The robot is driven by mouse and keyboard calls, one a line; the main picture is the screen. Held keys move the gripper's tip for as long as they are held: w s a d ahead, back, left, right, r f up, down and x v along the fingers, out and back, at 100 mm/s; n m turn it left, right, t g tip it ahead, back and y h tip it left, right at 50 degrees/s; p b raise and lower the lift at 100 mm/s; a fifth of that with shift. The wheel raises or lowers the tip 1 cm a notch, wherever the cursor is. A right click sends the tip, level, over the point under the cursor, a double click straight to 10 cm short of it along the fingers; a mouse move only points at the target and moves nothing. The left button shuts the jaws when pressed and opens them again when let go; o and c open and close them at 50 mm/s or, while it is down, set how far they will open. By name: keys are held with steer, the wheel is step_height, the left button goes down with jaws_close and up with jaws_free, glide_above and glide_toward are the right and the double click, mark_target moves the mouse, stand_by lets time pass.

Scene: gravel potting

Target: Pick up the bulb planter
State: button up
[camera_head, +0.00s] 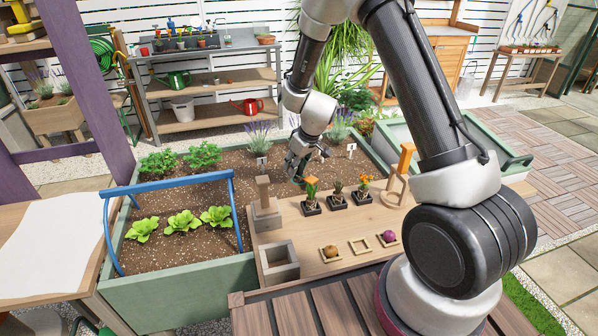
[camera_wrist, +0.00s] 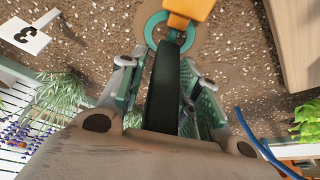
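The bulb planter shows in the wrist view as a black handle (camera_wrist: 165,95) between my fingers, with a teal ring (camera_wrist: 150,30) and an orange part (camera_wrist: 190,9) beyond it. My gripper (camera_wrist: 163,72) has its teal-padded fingers on both sides of the black handle and appears shut on it.
Several potted plants (camera_head: 338,199) stand on the wooden bench (camera_head: 300,235) close to my gripper. The soil bed (camera_head: 160,190) holds lettuces under a blue hoop (camera_head: 165,185). A numbered marker (camera_wrist: 27,35) stands in the soil.

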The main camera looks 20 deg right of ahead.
jaws_close()
step_height(320, 180, up, 20)
stand_by(1.1)
